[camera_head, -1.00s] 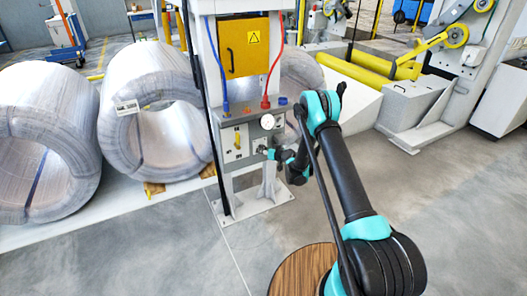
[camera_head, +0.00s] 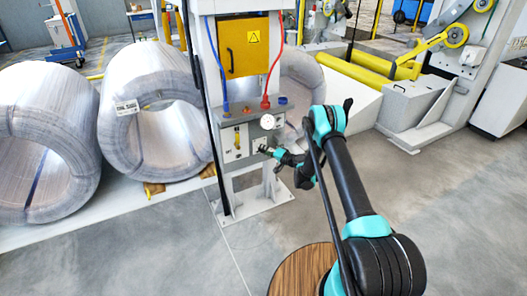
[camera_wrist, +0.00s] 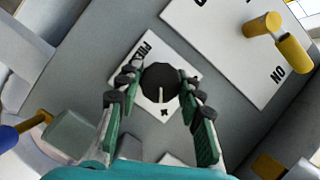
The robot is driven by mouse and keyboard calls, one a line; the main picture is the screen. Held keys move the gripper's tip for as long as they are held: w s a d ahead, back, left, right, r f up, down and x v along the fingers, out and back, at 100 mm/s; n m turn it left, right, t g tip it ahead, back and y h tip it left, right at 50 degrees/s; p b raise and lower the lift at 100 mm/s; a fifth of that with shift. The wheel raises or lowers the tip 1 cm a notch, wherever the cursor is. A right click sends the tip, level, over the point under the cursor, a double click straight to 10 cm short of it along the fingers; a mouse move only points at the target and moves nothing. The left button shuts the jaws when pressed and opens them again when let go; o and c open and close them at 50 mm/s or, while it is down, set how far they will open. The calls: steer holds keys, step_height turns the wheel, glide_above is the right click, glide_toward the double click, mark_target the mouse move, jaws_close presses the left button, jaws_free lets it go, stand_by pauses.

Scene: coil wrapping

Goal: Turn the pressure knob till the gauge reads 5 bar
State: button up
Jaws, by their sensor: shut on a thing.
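The pressure knob (camera_wrist: 160,82) is black and round, with a pale pointer line toward the bottom of the wrist view. It sits on a white label plate (camera_wrist: 148,48) with partly hidden lettering. My gripper (camera_wrist: 158,86) has a finger on each side of the knob and is shut on it. In the head view my gripper (camera_head: 266,150) reaches the panel from the right, hiding most of the knob. The round white gauge (camera_head: 267,122) is just above it on the grey panel. Its needle and numbers are too small to read.
A yellow lever (camera_wrist: 264,27) stands out from a white plate marked ON, up and right of the knob. Red (camera_head: 266,101) and blue (camera_head: 225,105) hose fittings sit above the panel. Large wire coils (camera_head: 150,110) stand left. The floor right of the post is open.

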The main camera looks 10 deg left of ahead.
steer(key=shift+m+y, duration=0.5)
steer(key=shift+m, duration=0.3)
steer(key=o, duration=1.2)
steer(key=shift+c, duration=0.2)
steer(key=shift+o, duration=0.6)
steer(key=r, duration=0.9)
steer(key=shift+s+a, duration=0.15)
steer(key=shift+s, duration=0.05)
steer(key=shift+r, duration=0.25)
steer(key=shift+c, duration=0.6)
steer(key=shift+w+r, duration=0.1)
steer(key=shift+r, duration=0.15)
